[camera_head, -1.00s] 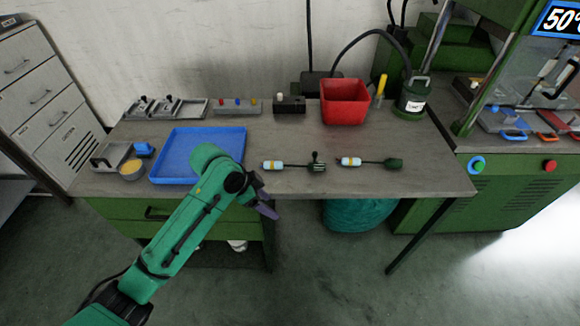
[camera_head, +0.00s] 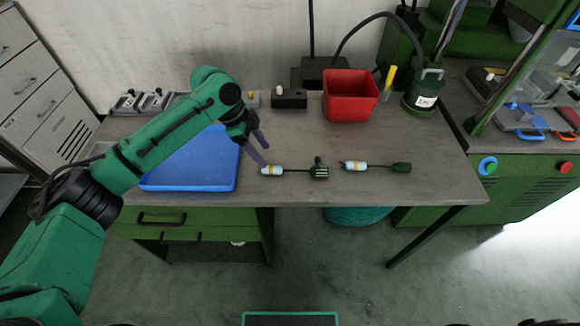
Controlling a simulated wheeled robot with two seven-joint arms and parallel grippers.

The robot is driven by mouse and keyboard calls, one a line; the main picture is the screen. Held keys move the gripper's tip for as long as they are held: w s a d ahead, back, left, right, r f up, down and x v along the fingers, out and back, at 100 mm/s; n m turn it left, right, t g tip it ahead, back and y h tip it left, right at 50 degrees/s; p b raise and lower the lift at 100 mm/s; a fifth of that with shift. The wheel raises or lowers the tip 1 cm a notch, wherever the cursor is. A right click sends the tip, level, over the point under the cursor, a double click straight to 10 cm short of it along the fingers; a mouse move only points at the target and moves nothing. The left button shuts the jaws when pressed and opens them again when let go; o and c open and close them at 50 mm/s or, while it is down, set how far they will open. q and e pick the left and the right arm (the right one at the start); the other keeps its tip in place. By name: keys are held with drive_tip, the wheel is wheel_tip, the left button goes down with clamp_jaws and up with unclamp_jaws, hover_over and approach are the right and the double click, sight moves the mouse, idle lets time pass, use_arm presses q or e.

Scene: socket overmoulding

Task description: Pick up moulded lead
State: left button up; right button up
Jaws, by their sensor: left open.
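Two leads lie on the grey table in the head view. The nearer-centre lead has a pale blue and yellow handle-like end (camera_head: 272,171), a thin dark shaft and a dark green moulded piece (camera_head: 320,170) standing up at its right end. The other lead (camera_head: 355,166) lies to its right and ends in a plain dark green body (camera_head: 401,168). My left gripper (camera_head: 263,154) is open, its purple fingers pointing down just above and left of the first lead's pale end. I cannot tell whether they touch it. My right gripper is not in view.
A blue tray (camera_head: 190,187) lies under my left arm. A red bin (camera_head: 350,97), a black block (camera_head: 289,98), a yellow-handled tool (camera_head: 389,80) and a green canister (camera_head: 424,92) stand along the back. The table's front right is clear.

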sight(274, 168)
use_arm(q)
drive_tip(key=x, duration=0.3)
drive_tip(key=p+x, duration=0.1)
drive_tip(key=x, duration=0.3)
drive_tip(key=shift+w+a+f, duration=0.1)
drive_tip(key=shift+w, duration=0.1)
drive_tip(key=shift+f, duration=0.25)
clamp_jaws()
drive_tip(key=shift+r, duration=0.15)
wheel_tip(274, 168, up, 20)
drive_tip(key=b, duration=0.1)
drive_tip(key=shift+b, duration=0.3)
